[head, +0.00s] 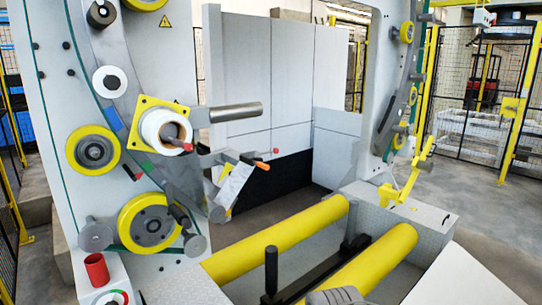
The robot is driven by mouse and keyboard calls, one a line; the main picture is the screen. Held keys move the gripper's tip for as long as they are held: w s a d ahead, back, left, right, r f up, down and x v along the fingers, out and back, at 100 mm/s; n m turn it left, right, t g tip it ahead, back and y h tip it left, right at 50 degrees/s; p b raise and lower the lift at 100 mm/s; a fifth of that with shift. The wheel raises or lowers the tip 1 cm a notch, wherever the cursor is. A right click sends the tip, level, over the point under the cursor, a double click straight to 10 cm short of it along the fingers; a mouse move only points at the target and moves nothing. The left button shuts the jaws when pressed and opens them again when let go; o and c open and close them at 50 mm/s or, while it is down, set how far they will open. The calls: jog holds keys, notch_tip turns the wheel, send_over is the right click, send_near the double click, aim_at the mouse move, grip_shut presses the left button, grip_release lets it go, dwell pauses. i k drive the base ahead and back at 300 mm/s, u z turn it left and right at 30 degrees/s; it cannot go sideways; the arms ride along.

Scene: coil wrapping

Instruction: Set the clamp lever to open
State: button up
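A white film roll (165,138) sits on a yellow square plate on the grey machine panel at the left. A short lever with a red tip (187,147) sticks out to the right from the roll's brown core. A second arm with an orange-red tip (262,165) stands out from a white bracket further right. I cannot tell for certain which of these is the clamp lever, or whether it is set open. My gripper does not show clearly; only a grey rounded part, perhaps of my arm, shows at the bottom edge.
Two yellow rollers (285,238) lie across the machine bed, with a black bar (325,272) and upright post between them. A grey cylinder (236,112) juts out right of the roll. A red cup (96,268) stands at lower left. Open floor (478,210) lies at right.

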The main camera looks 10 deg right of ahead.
aim_at(251, 155)
jog(key=k, duration=1.05)
jog(key=z, duration=0.9)
jog(key=i, duration=1.1)
jog(key=u, duration=0.7)
jog(key=i, duration=0.6)
jog(key=u, duration=0.45)
